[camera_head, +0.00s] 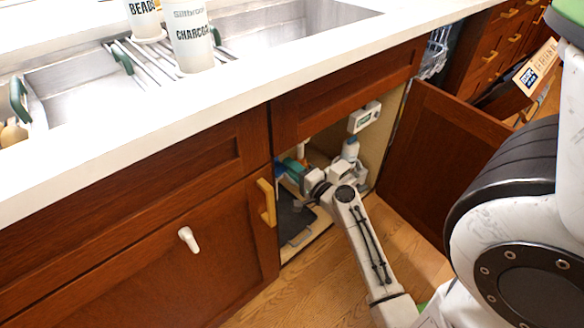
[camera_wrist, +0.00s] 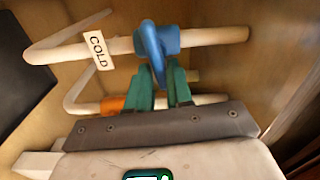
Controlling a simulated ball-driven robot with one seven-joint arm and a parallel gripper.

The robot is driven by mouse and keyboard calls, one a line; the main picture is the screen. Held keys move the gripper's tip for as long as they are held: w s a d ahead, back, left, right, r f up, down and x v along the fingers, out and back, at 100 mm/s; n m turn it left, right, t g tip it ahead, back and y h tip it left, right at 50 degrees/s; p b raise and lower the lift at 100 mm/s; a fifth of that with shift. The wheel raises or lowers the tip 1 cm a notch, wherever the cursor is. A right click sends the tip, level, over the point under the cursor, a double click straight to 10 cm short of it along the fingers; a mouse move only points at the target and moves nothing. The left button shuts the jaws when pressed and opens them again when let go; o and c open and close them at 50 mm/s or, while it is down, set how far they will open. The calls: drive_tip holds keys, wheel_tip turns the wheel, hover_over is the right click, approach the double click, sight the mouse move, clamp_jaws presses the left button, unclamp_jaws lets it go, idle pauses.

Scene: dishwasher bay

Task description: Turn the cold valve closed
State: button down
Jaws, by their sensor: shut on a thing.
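The cold valve has a blue lever handle (camera_wrist: 153,45) on a pale pipe (camera_wrist: 205,37) in the wrist view. A white tag reading COLD (camera_wrist: 98,50) hangs on the pipe left of the valve. The lever lies crosswise to the pipe, its lower end between my fingertips. My gripper (camera_wrist: 161,75) has teal fingers shut on that lower end, one on each side. In the head view my gripper (camera_head: 293,166) is inside the open cabinet under the sink; the valve is small and mostly hidden there.
An orange part (camera_wrist: 113,104) sits on a lower pipe behind my fingers. The cabinet door (camera_head: 440,150) stands open at right. A blue-capped white bottle (camera_head: 350,150) is close beside my arm. The counter edge (camera_head: 250,95) runs above the opening.

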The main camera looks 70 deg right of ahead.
drive_tip(key=shift+w+a+f+m, duration=0.1)
drive_tip(key=shift+a+f+m, duration=0.2)
drive_tip(key=shift+m, duration=0.2)
idle(1.7)
drive_tip(key=c, duration=1.2)
unclamp_jaws()
drive_tip(key=shift+o, duration=0.7)
drive_tip(key=shift+d+r, duration=0.15)
drive_tip(key=v, duration=1.1)
drive_tip(key=shift+d, duration=0.15)
